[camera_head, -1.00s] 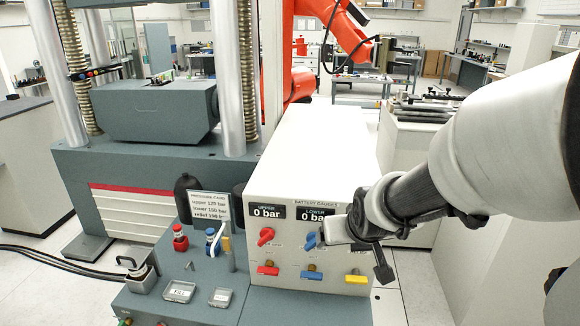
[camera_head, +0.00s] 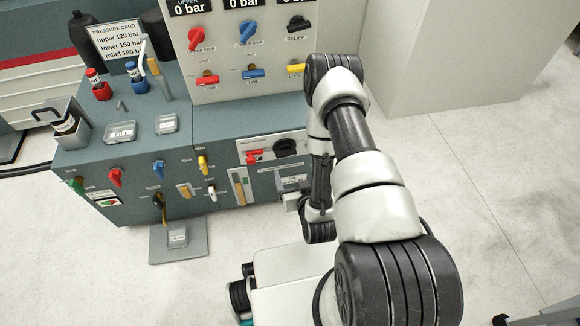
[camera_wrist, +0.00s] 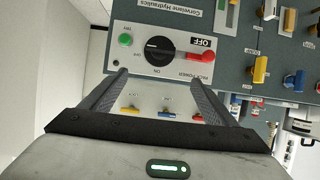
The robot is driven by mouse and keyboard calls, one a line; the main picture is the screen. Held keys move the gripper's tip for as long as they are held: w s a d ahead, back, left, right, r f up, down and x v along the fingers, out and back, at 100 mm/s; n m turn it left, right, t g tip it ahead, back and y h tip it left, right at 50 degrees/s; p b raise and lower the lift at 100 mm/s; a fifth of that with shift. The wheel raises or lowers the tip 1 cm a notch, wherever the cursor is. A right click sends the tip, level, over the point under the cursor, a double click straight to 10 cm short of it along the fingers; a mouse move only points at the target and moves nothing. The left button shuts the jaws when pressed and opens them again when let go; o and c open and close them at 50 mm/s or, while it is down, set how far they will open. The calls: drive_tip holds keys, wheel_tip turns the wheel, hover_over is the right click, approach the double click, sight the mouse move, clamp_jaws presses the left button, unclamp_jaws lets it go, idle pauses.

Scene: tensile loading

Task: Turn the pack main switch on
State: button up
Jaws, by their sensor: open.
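The pack power panel (camera_wrist: 178,82) is a pale plate, seen upside down in the wrist view. It carries a round black switch knob (camera_wrist: 160,47) with a white mark on its left side. The knob also shows in the head view (camera_head: 287,147) at the cabinet's upper right front. My gripper (camera_wrist: 157,73) is open and empty, facing the panel, with the knob beyond and between its fingertips, apparently apart from them. In the head view my gripper (camera_head: 292,202) is partly hidden by my arm.
A red part (camera_wrist: 209,56) and a green round part (camera_wrist: 125,40) flank the knob. Red, blue and yellow handles stand nearby, including a red gauge-box handle (camera_head: 197,38). Open floor (camera_head: 480,190) lies to the right.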

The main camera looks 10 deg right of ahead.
sight(286, 153)
drive_tip(key=b+x, duration=0.1)
drive_tip(key=x, duration=0.4)
drive_tip(key=f+b+x, duration=0.1)
drive_tip(key=b+x, duration=0.1)
drive_tip(key=x, duration=0.3)
drive_tip(key=b+x, duration=0.1)
drive_tip(key=x, duration=0.5)
drive_tip(key=shift+s+d+f+b, duration=0.15)
drive_tip(key=shift+s+f+b, duration=0.1)
drive_tip(key=shift+f+b, duration=0.15)
drive_tip(key=c, duration=1.1)
drive_tip(key=shift+o, duration=0.2)
